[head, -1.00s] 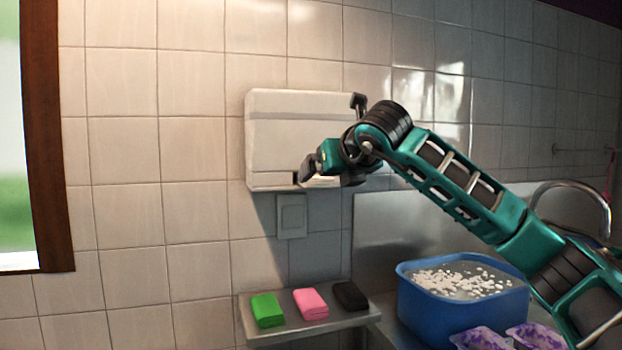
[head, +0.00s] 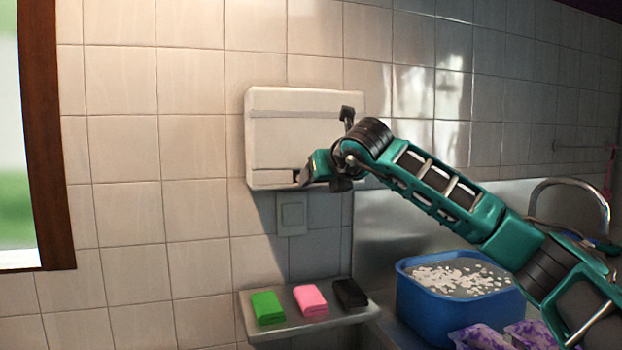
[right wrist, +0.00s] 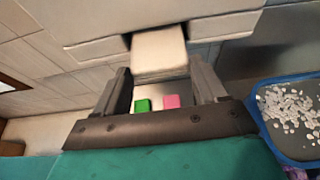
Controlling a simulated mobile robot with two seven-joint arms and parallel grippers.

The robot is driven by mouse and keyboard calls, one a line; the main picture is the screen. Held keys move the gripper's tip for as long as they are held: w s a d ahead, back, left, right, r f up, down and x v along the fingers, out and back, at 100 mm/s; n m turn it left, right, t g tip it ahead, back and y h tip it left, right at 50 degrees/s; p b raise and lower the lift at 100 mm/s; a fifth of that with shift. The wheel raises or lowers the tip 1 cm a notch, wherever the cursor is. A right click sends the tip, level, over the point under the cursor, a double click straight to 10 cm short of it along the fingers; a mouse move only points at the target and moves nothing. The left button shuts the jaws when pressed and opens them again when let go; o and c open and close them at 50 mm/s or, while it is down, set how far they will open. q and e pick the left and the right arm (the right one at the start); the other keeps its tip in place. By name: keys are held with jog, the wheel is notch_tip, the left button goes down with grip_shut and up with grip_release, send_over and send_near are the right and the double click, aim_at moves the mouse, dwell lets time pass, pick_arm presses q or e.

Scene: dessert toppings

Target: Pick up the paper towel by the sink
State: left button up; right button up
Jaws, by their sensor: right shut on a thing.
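The white paper towel (right wrist: 159,52) hangs from the slot under the dispenser in the right wrist view. The white wall dispenser (head: 290,135) is behind my right gripper (head: 308,180) in the head view. That gripper is at the dispenser's lower edge, and its fingers hide the towel there. In the right wrist view my right gripper (right wrist: 160,76) has a finger on each side of the towel's lower end and is shut on it. My left gripper is not in view.
Below the dispenser is a metal shelf (head: 330,324) with a green block (head: 267,307), a pink block (head: 310,299) and a black block (head: 350,293). A blue tub (head: 445,315) with white pieces stands at the right, near the faucet (head: 585,186). A wall switch (head: 291,214) is under the dispenser.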

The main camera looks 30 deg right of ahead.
jog(key=c, duration=0.3)
pick_arm(q)
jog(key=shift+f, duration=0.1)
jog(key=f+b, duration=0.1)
jog(key=b, duration=0.1)
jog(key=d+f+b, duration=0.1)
jog(key=b, duration=0.1)
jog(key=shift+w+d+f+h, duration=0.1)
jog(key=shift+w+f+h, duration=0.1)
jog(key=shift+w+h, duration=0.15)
pick_arm(e)
jog(key=s+a, duration=0.4)
jog(key=s, duration=1.3)
jog(key=shift+s+r, duration=0.15)
jog(key=shift+s, duration=0.15)
jog(key=shift+a, duration=0.15)
